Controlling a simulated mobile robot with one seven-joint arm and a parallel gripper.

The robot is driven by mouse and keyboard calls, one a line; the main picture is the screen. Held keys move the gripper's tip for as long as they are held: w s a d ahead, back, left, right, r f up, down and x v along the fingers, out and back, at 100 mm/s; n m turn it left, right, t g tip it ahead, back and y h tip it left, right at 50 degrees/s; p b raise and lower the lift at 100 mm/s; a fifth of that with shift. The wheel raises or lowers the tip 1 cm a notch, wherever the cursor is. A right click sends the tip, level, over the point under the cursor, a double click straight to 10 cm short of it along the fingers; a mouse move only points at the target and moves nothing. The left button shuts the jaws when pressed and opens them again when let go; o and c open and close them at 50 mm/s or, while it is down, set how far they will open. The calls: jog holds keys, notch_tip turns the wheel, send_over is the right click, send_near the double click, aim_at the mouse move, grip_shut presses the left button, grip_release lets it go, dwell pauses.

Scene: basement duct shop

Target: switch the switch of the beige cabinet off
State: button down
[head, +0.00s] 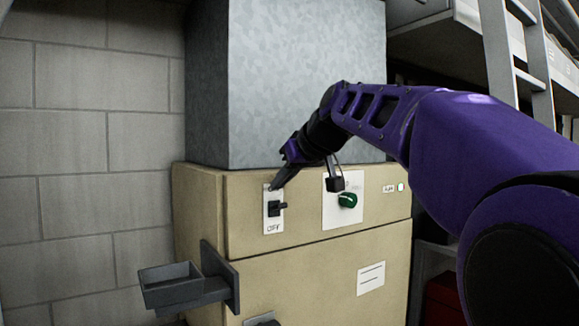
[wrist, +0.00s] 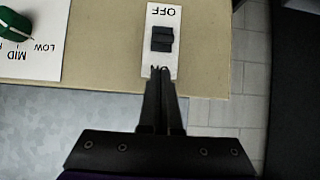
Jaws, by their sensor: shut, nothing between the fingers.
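The beige cabinet (head: 300,275) stands ahead, with a white switch plate (head: 273,190) on the upper left of its front. A black switch (head: 275,208) juts from the plate, with OFF printed below it. In the wrist view, which is upside down, the switch (wrist: 162,38) lies between OFF and a partly covered ON. I cannot tell for sure which way its lever is set. My gripper (head: 276,186) is shut and empty, its fingertips at the ON end of the plate, just above the switch. The fingertips (wrist: 160,74) hide part of ON in the wrist view.
A green knob (head: 347,200) on a white plate sits right of the switch, and a lit green lamp (head: 401,188) beyond it. A grey metal duct (head: 300,80) rises from the cabinet top. A dark bracket with a tray (head: 172,285) juts out at lower left.

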aim_at(278, 207)
jog(key=shift+s+d+f, duration=0.15)
jog(key=shift+s+f, duration=0.05)
jog(key=shift+f, duration=0.35)
jog(key=shift+s+d+f, duration=0.1)
jog(key=shift+s+f, duration=0.05)
jog(key=shift+f, duration=0.4)
jog(key=shift+a+f+b, duration=0.1)
jog(key=shift+f+b, duration=0.1)
jog(key=shift+b, duration=0.5)
jog(key=shift+s, duration=0.1)
jog(key=shift+t, duration=0.3)
